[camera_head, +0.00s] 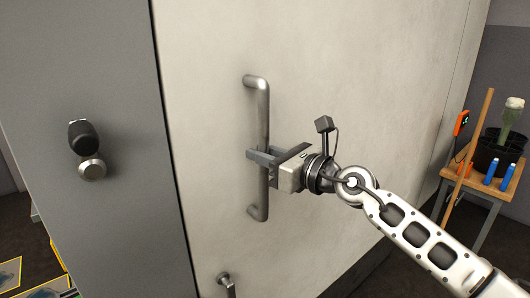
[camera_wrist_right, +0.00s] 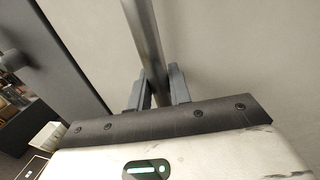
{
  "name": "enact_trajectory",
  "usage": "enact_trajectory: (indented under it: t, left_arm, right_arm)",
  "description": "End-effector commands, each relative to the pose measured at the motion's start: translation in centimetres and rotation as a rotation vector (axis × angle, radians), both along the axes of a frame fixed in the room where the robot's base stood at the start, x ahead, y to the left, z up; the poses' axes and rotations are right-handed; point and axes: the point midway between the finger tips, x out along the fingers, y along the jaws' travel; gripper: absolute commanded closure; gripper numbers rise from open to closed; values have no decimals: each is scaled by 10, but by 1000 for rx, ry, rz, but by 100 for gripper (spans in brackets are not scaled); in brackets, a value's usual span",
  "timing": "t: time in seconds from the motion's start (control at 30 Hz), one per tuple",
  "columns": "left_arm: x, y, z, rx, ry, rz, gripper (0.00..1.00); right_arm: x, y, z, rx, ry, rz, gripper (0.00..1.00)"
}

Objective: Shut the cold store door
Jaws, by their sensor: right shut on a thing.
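The cold store door (camera_head: 350,60) is a large pale panel. Its left edge lies along a grey panel (camera_head: 85,40); I cannot tell whether it is fully flush. A vertical metal bar handle (camera_head: 263,110) is fixed on the door. My right gripper (camera_head: 262,160) is shut around the lower half of this handle. In the right wrist view the handle (camera_wrist_right: 143,35) passes between the two fingers (camera_wrist_right: 157,92), and the door (camera_wrist_right: 240,50) fills the background. My left gripper is not in view.
A black and metal knob (camera_head: 90,165) sits on the grey panel. A small metal lever (camera_head: 227,282) is low on the door. At the right, a wooden stool (camera_head: 490,186) carries a black pot (camera_head: 497,155) and blue bottles (camera_head: 508,176); a wooden pole (camera_head: 468,160) leans there.

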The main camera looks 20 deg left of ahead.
Motion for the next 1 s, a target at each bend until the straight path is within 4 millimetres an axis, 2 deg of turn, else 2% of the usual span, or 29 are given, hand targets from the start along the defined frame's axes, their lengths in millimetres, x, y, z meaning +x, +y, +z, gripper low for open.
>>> enact_trajectory:
  t: [0.47,0.5,0.57,0.87,1.0]
  left_arm:
    - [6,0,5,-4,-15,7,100]
    - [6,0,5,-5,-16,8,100]
    - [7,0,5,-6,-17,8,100]
    - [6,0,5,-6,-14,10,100]
    - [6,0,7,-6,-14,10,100]
  right_arm:
    - [0,3,-1,-1,1,-1,100]
    - [0,3,-1,-1,1,0,75]
    - [0,3,-1,-1,1,-1,61]
    - [1,0,0,1,0,-5,61]
    - [-3,-12,0,0,-1,-7,61]
